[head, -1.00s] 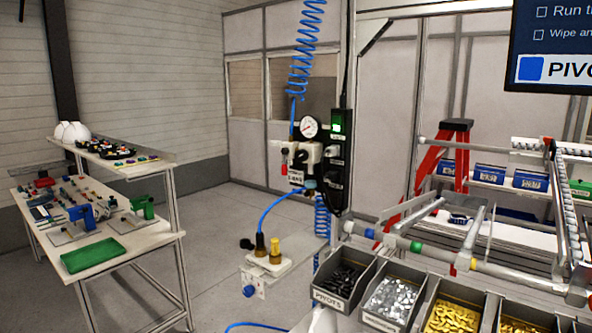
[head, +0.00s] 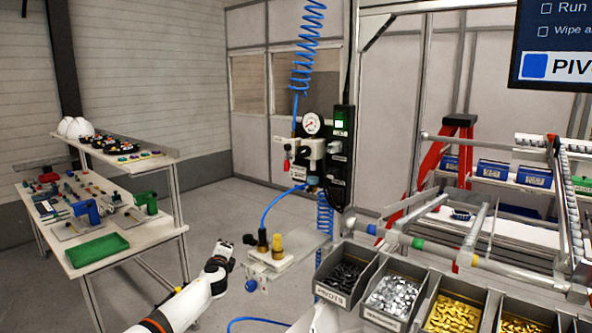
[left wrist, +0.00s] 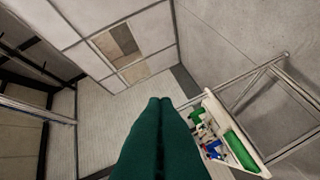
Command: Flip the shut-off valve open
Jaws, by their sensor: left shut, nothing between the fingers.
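The air unit (head: 310,150) hangs on the post at centre, with a round gauge (head: 311,123) on top. A small red lever (head: 286,165) hangs down at its left side and looks like the shut-off valve's handle. Its exact position is too small to tell. My left gripper (head: 222,250) is low, left of and below the air unit, and touches nothing that I can see. In the left wrist view its dark green fingers (left wrist: 160,101) are together and empty. The valve is not in the left wrist view. My right gripper is not in view.
A small fixture (head: 268,262) with black and yellow fittings stands right of my left gripper. Blue air hoses (head: 268,208) run from the air unit. Parts bins (head: 341,275) line the lower right. A side table (head: 75,255) stands at left, with open floor between.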

